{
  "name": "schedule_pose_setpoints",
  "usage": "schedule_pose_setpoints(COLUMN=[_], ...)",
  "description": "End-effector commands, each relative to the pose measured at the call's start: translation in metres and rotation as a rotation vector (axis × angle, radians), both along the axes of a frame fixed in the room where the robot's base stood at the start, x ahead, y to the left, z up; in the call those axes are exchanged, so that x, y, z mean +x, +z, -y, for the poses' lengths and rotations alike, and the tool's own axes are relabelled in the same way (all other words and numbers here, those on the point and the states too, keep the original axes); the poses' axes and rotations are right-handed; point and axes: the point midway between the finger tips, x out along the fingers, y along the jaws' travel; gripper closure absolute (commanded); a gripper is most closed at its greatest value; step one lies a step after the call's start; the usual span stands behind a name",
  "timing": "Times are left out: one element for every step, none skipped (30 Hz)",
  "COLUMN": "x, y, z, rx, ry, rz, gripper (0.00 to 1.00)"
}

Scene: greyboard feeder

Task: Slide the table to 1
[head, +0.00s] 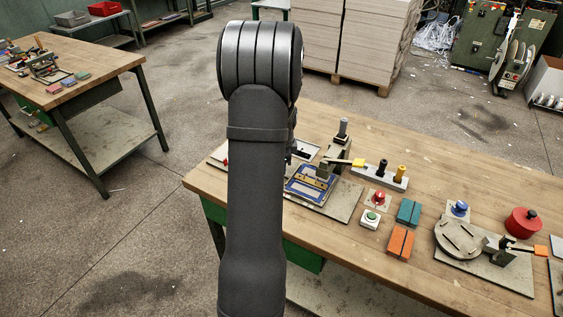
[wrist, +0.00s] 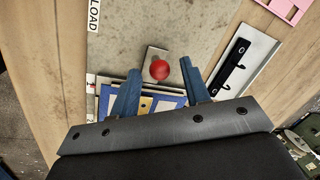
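My gripper (wrist: 160,69) is open in the wrist view, with its two blue fingers apart. A red round knob (wrist: 160,70) on a small grey plate shows between the fingertips; I cannot tell whether they are level with it or above it. The sliding table with its blue frame (wrist: 172,94) lies just behind the knob, partly covered by the fingers. In the head view, the blue-framed table (head: 297,184) sits on a grey baseplate (head: 345,203).
A white plate with a black handle (wrist: 232,68) lies right of the fingers in the wrist view. The head view shows a green button (head: 371,216), teal block (head: 409,211), orange block (head: 401,242) and red pot (head: 523,222) on the wooden bench (head: 465,170).

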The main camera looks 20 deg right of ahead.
Motion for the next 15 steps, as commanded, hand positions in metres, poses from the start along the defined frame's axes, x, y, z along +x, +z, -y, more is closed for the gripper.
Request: schedule_pose_setpoints(x=[0.0, 0.0, 0.0, 0.0, -0.001, -0.001, -0.002, -0.003, -0.004, -0.005, -0.006, -0.008, -0.009, -0.011, -0.013], y=[0.0, 0.001, 0.002, 0.004, 0.006, 0.011, 0.014, 0.019, 0.026, 0.032, 0.038, 0.048, 0.054, 0.062, 0.071], z=[0.0, 0.0, 0.0, 0.0, 0.0, 0.0, 0.0, 0.0, -0.001, -0.001, -0.001, -0.001, -0.002, -0.002, -0.002], rx=[0.0, 0.0, 0.0, 0.0, 0.0, -0.002, -0.002, -0.002, -0.002, -0.002, -0.002, -0.002, -0.002, -0.002, -0.002], ry=[0.0, 0.0, 0.0, 0.0, 0.0, 0.0, 0.0, 0.0, 0.0, 0.0, 0.0, 0.0, 0.0, 0.0, 0.0], rz=[0.0, 0.0, 0.001, 0.001, 0.002, 0.004, 0.004, 0.003, 0.004, 0.005, 0.004, 0.006, 0.005, 0.006, 0.005], gripper=[0.57, 0.57, 0.57, 0.57, 0.57, 0.57, 0.57, 0.57, 0.57, 0.57, 0.57, 0.57, 0.57, 0.57, 0.57])
